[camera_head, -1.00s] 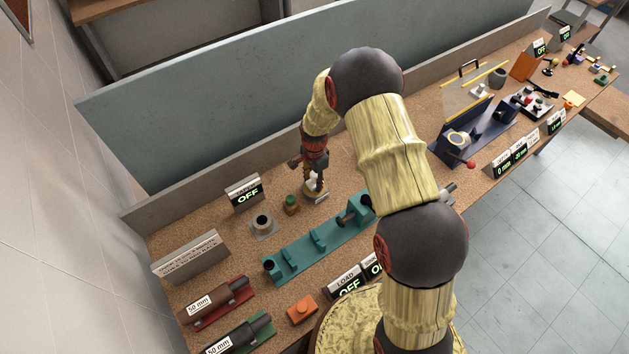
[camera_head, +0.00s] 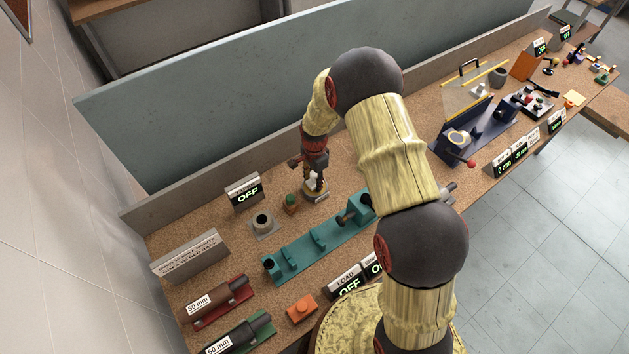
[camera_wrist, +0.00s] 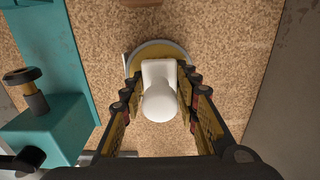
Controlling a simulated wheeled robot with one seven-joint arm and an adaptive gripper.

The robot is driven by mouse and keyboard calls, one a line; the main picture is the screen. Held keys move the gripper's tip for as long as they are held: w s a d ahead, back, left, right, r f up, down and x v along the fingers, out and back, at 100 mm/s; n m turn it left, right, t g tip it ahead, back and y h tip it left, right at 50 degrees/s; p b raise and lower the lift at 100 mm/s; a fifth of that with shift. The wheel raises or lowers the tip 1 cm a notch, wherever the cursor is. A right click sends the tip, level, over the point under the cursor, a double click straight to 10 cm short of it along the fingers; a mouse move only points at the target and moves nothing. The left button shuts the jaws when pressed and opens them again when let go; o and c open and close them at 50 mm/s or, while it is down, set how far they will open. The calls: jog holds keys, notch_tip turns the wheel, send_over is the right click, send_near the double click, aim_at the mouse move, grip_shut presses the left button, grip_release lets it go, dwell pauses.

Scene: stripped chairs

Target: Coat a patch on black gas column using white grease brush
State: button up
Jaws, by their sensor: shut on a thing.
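The white grease brush (camera_wrist: 160,100) stands upright between the fingers of my gripper (camera_wrist: 158,88) in the wrist view. My gripper is shut on it. In the head view my gripper (camera_head: 317,184) is low over the bench behind the teal fixture, with the brush mostly hidden by the fingers. A dark gas column (camera_head: 252,330) lies in a green cradle marked 50 mm at the front left. Another dark column (camera_head: 222,293) lies in a red cradle beside it.
The teal fixture (camera_head: 300,258) lies in front of my gripper. An orange block (camera_head: 302,309) sits near the front edge. A low wall runs behind.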

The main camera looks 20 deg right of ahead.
jog(key=shift+f, duration=0.1)
dwell(0.3)
jog(key=shift+r+p, duration=1.9)
jog(key=shift+r, duration=1.65)
